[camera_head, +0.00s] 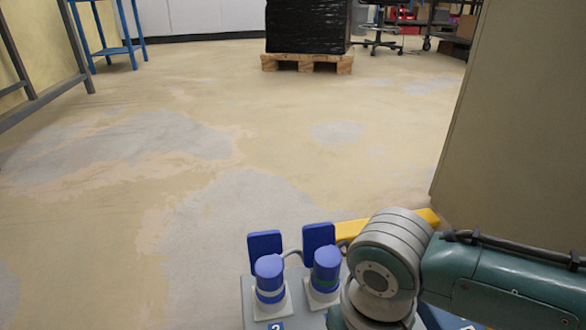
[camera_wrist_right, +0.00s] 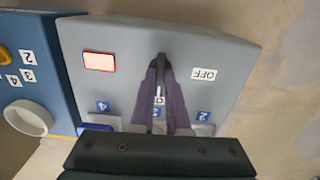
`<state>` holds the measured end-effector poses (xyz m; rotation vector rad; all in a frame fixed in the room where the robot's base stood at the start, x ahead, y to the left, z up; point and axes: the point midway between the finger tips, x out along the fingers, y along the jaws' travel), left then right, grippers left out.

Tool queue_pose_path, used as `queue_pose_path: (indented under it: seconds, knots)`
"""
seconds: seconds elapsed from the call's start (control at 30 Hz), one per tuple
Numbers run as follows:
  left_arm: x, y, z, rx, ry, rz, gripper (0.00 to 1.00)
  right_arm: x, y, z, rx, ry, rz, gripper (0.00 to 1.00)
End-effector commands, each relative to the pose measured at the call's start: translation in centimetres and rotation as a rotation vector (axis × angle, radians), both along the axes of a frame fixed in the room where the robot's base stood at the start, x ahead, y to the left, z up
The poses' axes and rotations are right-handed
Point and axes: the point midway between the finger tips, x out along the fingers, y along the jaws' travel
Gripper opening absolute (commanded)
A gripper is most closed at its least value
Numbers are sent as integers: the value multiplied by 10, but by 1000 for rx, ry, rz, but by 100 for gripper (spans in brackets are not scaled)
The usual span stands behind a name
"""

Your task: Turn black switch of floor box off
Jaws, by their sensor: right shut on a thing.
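The floor box (camera_head: 252,300) is at the bottom of the head view, partly cut off by the frame edge and covered by my right arm. In the right wrist view its grey panel (camera_wrist_right: 120,65) fills the middle, with an upside-down OFF label (camera_wrist_right: 204,74) and a pale, red-rimmed rectangle (camera_wrist_right: 99,62). My right gripper (camera_wrist_right: 161,78) reaches over this panel with its dark fingers close together. The black switch (camera_wrist_right: 161,60) shows at the fingertips, and the fingers are shut on it. Its exact setting is hard to tell. My left gripper is not in view.
Two blue plugs (camera_head: 269,278) (camera_head: 326,269) with raised blue lids (camera_head: 265,244) (camera_head: 318,237) stand beside my right arm. A large beige panel (camera_head: 525,130) rises at the right. A wrapped load on a wooden pallet (camera_head: 306,62) stands far back. The floor between is clear.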

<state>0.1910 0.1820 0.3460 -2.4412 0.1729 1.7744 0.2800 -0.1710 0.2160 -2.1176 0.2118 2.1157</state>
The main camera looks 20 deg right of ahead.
Motion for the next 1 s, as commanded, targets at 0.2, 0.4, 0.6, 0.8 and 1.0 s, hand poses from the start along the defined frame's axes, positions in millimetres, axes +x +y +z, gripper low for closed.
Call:
queue_pose_path:
  seconds: [0.2,0.4,0.6,0.8,1.0]
  knots:
    - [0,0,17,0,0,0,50,-1,0,3,-1,5,116,0]
    - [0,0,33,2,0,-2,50,-1,0,4,-1,4,288,0]
    - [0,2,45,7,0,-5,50,-1,0,2,-1,4,480,0]
    - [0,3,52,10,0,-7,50,0,0,1,-2,3,670,0]
    - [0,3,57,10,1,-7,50,-1,0,0,0,3,859,0]
